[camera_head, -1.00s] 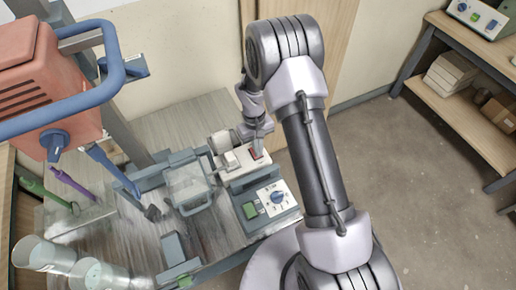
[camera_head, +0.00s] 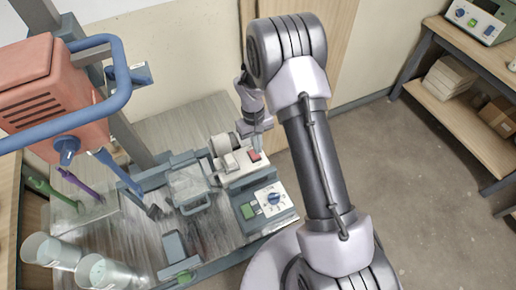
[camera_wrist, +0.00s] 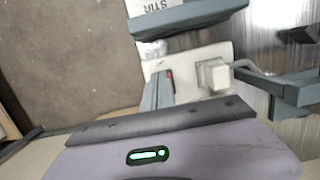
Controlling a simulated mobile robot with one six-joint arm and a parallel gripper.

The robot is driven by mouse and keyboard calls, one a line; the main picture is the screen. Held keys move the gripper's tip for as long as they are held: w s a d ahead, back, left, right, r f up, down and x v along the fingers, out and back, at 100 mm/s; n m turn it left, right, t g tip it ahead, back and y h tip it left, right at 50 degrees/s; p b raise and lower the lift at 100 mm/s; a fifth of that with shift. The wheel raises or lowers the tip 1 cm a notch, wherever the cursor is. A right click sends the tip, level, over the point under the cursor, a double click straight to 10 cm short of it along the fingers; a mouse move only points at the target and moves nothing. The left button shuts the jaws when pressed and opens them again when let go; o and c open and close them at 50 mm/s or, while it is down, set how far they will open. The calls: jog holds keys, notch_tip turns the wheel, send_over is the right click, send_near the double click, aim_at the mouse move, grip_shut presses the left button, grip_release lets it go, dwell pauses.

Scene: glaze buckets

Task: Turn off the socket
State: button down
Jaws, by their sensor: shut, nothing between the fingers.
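The socket (camera_head: 236,174) is a white block on the grey bench fixture, with a red rocker switch (camera_head: 253,155) at its right end. A pale plug (camera_head: 231,162) sits in it beside the switch. In the wrist view the socket's white plate (camera_wrist: 207,52), the plug (camera_wrist: 213,74) and a sliver of the red switch (camera_wrist: 170,84) show. My gripper (camera_head: 258,146) is shut and empty, its tips close to the far side of the switch. In the wrist view a grey finger (camera_wrist: 157,92) partly hides the switch. I cannot tell whether they touch or which way the rocker is tipped.
A control box with a blue dial (camera_head: 273,198) stands just in front of the socket. A blue-handled orange mixer (camera_head: 60,95) and clear buckets (camera_head: 101,271) are at the left. A shelf (camera_head: 460,120) stands at the right, with open floor before it.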

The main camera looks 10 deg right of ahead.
notch_tip(320, 180, up, 9)
jog(key=s+p, duration=0.1)
jog(key=p, duration=0.1)
jog(key=shift+s+d, duration=0.2)
send_over(255, 156)
jog(key=w, duration=0.3)
jog(key=f+b, duration=0.1)
jog(key=f, duration=0.3)
jog(key=s+f+b, duration=0.1)
jog(key=f+b, duration=0.1)
jog(key=f, duration=0.3)
jog(key=s+f+b, duration=0.1)
jog(key=f+b, duration=0.1)
jog(key=f, duration=0.2)
jog(key=shift+s+f, duration=0.2)
jog(key=shift+f, duration=0.15)
